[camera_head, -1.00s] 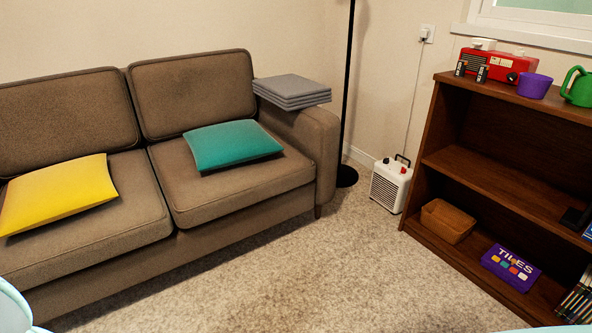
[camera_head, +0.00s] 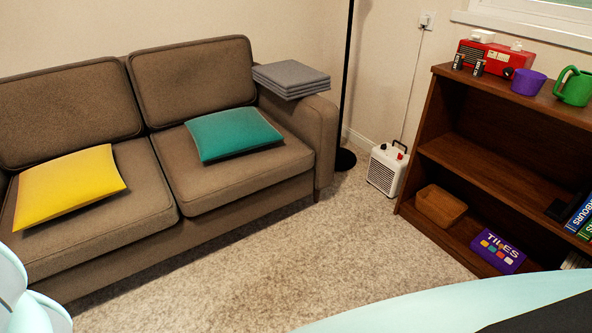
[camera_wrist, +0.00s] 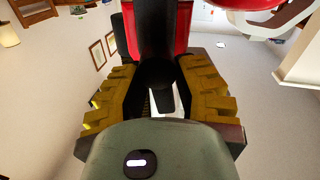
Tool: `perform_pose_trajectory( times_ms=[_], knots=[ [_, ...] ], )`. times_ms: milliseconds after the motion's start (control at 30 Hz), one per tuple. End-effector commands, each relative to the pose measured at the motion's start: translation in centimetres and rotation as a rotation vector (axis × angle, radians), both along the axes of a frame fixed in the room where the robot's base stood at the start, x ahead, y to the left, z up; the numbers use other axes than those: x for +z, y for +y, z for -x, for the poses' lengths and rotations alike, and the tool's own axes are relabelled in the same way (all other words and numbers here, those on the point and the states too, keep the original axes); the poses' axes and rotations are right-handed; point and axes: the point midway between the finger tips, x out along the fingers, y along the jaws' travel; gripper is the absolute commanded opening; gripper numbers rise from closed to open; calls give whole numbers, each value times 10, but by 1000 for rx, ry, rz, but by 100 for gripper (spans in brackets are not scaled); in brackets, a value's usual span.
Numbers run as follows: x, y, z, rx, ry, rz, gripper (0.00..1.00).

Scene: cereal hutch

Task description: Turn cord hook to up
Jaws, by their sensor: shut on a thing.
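In the wrist view my gripper (camera_wrist: 160,100), with ridged yellow-brown pads, is closed around a black part (camera_wrist: 156,68), which looks like the cord hook. The part runs up between the pads, in front of a red body (camera_wrist: 183,28). The pads and palm hide much of its lower end, and I cannot tell for sure which way it is turned. My gripper and this red body do not show in the head view.
In the head view, a brown sofa (camera_head: 222,172) stands left and a dark wooden shelf (camera_head: 480,167) right. A white heater (camera_head: 382,172) stands between them, by a black lamp pole (camera_head: 347,75). Carpet (camera_head: 270,250) in front is clear.

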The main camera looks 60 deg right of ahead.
Motion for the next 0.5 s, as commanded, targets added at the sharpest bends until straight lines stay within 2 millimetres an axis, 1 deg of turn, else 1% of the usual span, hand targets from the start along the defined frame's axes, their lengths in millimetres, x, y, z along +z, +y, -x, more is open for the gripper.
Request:
perform_pose_trajectory(
  times_ms=[200, 500],
  knots=[
    [-2, -1, 0, 0, 95, -52, 0],
    [-3, -2, -1, -1, 148, -83, 0]
  ],
)
